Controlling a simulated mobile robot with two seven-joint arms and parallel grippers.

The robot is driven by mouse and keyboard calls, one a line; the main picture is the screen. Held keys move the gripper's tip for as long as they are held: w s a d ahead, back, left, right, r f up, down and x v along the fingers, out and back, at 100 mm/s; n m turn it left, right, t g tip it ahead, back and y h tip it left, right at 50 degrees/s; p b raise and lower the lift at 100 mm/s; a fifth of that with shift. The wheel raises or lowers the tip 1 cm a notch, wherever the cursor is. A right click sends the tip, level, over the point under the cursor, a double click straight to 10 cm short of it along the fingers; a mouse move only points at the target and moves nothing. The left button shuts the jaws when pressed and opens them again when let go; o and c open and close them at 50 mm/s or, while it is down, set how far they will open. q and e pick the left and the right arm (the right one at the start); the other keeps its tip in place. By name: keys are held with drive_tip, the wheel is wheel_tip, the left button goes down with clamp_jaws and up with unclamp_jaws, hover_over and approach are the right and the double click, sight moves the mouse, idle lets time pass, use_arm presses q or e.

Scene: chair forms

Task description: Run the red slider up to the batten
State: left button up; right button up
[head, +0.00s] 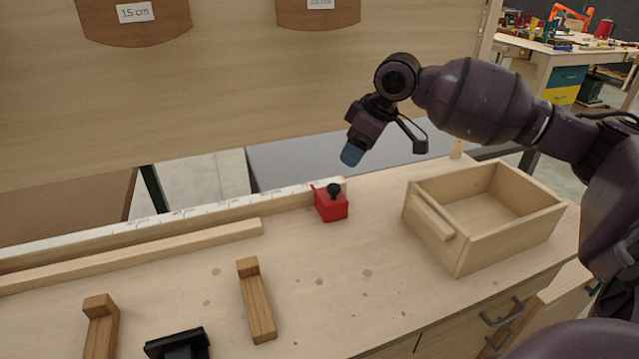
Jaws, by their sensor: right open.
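The red slider (331,204), a small red block with a black knob (334,189), sits against the right end of a long wooden rail with a white measuring strip (190,213). A pale batten (140,255) lies along the front of the rail. Its right end is left of the slider, with a gap of bare bench between them. My right gripper (385,150) is open and empty, above and behind the slider, not touching it. One of its fingertips is blue. My left gripper cannot be made out.
An open wooden drawer box (489,218) stands on the bench to the right. Two brown L-shaped wooden pieces, one nearer the middle (257,303) and one at left (101,329), lie in front. A black object (178,344) is cut off at the bottom edge.

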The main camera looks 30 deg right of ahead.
sight(335, 187)
drive_tip(key=b+x, duration=0.2)
drive_tip(key=x, duration=0.8)
drive_tip(key=shift+s+b, duration=0.1)
drive_tip(key=shift+b, duration=0.25)
drive_tip(key=shift+f, duration=0.25)
drive_tip(key=shift+w+a+f, duration=0.1)
drive_tip(key=shift+w+f, duration=0.05)
drive_tip(key=shift+w, duration=0.1)
use_arm(q)
wheel_tip(335, 187, down, 2)
drive_tip(key=shift+s+f, duration=0.15)
drive_tip(key=shift+f, duration=0.1)
